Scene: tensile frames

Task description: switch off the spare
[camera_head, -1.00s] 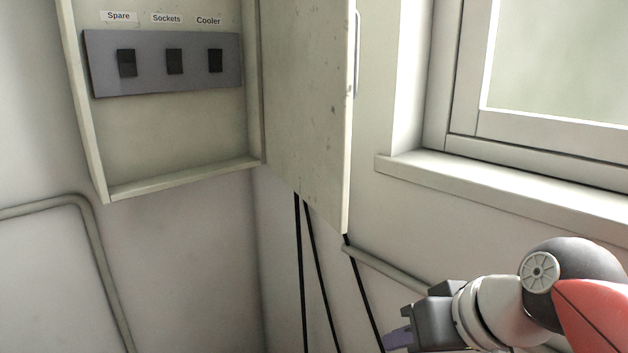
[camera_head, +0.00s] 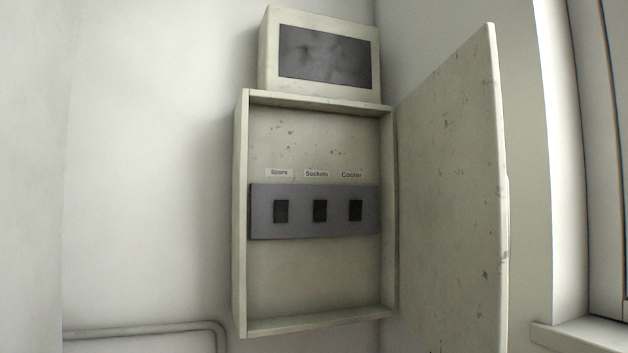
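A wall cabinet (camera_head: 241,215) stands open in the middle of the head view. Inside it a grey panel (camera_head: 300,227) carries three dark switches in a row. The spare switch (camera_head: 281,211) is the left one, under the label "Spare" (camera_head: 279,172). The sockets switch (camera_head: 320,211) is in the middle and the cooler switch (camera_head: 355,210) is on the right, each under its own label. I cannot tell from here which way each switch is set. My gripper is not in view.
The cabinet door (camera_head: 450,200) is swung open to the right. A box with a dark screen (camera_head: 325,55) sits above the cabinet. A pipe (camera_head: 150,331) runs along the wall at the lower left. A window frame (camera_head: 597,150) is at the right edge.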

